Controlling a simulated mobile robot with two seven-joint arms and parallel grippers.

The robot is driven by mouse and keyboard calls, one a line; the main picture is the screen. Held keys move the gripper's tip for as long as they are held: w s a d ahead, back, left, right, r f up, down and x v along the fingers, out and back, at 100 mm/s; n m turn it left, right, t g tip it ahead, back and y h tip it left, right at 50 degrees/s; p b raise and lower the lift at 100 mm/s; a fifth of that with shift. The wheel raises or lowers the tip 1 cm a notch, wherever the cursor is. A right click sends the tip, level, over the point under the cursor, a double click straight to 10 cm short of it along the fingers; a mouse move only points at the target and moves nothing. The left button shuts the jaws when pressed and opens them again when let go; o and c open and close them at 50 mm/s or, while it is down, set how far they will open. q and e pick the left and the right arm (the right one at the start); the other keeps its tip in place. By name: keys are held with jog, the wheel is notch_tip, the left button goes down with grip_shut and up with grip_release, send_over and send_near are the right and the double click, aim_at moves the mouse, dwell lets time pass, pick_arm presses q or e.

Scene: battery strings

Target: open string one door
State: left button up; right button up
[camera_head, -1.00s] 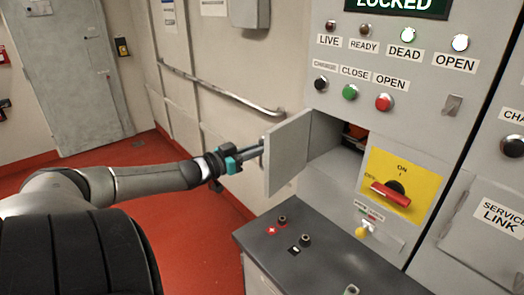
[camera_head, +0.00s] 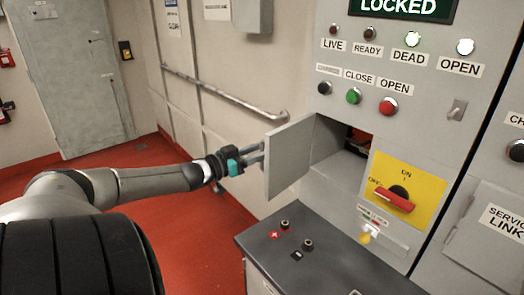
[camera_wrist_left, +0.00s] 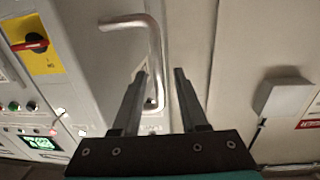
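The string one door (camera_head: 288,158) is a small grey panel door standing swung open, with a dark compartment (camera_head: 345,150) behind it. My left gripper (camera_head: 259,153) is at the door's outer side, near its free edge. In the left wrist view the two fingers (camera_wrist_left: 160,76) are apart. A bent metal handle (camera_wrist_left: 155,45) runs down so that its lower end lies between the fingers, closer to the left one. I cannot tell whether a finger touches it. My right gripper is not in view.
A yellow plate with a red rotary switch (camera_head: 396,198) sits right of the compartment, below buttons and lamps. The display (camera_head: 405,8) reads LOCKED. A dark ledge (camera_head: 330,262) juts out below the door. A wall rail (camera_head: 225,95) runs behind. Red floor left is clear.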

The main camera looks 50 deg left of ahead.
pick_arm(q)
jog(key=shift+s, duration=0.15)
jog(key=s+a+p, duration=0.1)
jog(key=s+p, duration=0.4)
jog(key=s, duration=1)
jog(key=shift+a, duration=0.2)
dwell(0.3)
